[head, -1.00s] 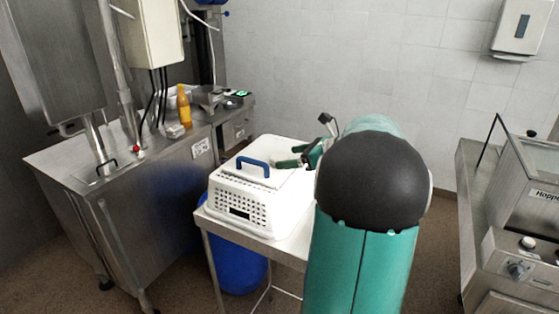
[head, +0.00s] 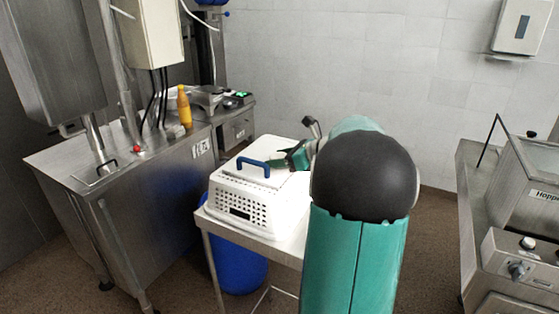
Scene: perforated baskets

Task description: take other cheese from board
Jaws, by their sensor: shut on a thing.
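My gripper (head: 290,162) is in the head view, just above the back right part of a white perforated basket (head: 240,208) with a blue handle (head: 253,166). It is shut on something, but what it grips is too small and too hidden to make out. My own arm covers the area to the right of the basket. I cannot make out any cheese or a board in this view.
The basket stands on a small metal table (head: 215,230) with a blue drum (head: 236,268) below. A steel counter (head: 140,185) with an orange bottle (head: 184,106) is at left. A steel machine (head: 515,240) stands at right.

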